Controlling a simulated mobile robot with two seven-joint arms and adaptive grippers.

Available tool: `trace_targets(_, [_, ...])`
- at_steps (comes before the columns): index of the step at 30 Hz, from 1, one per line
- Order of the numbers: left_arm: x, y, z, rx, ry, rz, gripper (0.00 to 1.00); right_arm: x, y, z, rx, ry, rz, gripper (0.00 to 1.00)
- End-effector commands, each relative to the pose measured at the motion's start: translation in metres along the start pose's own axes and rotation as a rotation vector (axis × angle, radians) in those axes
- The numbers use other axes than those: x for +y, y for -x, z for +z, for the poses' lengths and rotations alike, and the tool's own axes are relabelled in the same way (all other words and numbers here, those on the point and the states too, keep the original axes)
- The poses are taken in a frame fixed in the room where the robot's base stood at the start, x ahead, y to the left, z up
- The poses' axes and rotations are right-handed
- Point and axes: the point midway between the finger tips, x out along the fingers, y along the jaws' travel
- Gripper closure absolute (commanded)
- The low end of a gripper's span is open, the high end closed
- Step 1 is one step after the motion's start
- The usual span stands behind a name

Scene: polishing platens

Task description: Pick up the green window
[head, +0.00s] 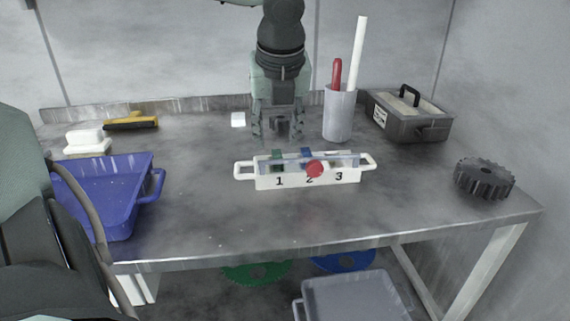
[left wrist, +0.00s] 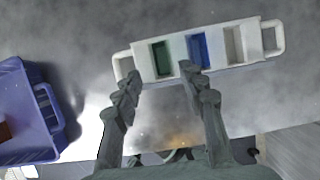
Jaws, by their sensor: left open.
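The green window (head: 277,160) shows at the left end of a white box (head: 262,182) marked 1, 2, 3, above the number 1. In the left wrist view the green window (left wrist: 161,58) is a dark green compartment beside a blue one. My left gripper (head: 278,124) points down behind the box, apart from it. In the left wrist view the fingers of the left gripper (left wrist: 160,80) are spread with nothing between them, and the green window appears just beyond the gap. My right gripper is not in view.
A blue bin (head: 110,195) is at left, a white cup (head: 340,115) with tools behind right, a grey toolbox (head: 411,115) and a dark gear (head: 484,177) at right. Table front is clear.

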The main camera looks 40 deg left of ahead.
Motion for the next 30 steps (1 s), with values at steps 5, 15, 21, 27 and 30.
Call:
trace_targets(5, [0.0, -0.023, 0.001, 0.005, -0.001, 0.003, 0.59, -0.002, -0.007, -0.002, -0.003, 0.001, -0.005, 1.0])
trace_targets(15, [-0.002, -0.056, 0.003, 0.0, -0.001, 0.0, 0.59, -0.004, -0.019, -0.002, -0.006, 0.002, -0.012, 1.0])
trace_targets(21, [-0.002, -0.056, 0.003, 0.0, -0.001, 0.0, 0.62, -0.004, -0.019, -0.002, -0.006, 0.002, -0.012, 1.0])
trace_targets(27, [-0.002, -0.056, 0.003, 0.0, -0.001, 0.0, 0.87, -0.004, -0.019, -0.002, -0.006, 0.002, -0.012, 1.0])
trace_targets(30, [-0.002, -0.056, 0.003, 0.0, -0.001, 0.0, 1.0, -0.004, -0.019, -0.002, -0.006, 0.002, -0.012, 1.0])
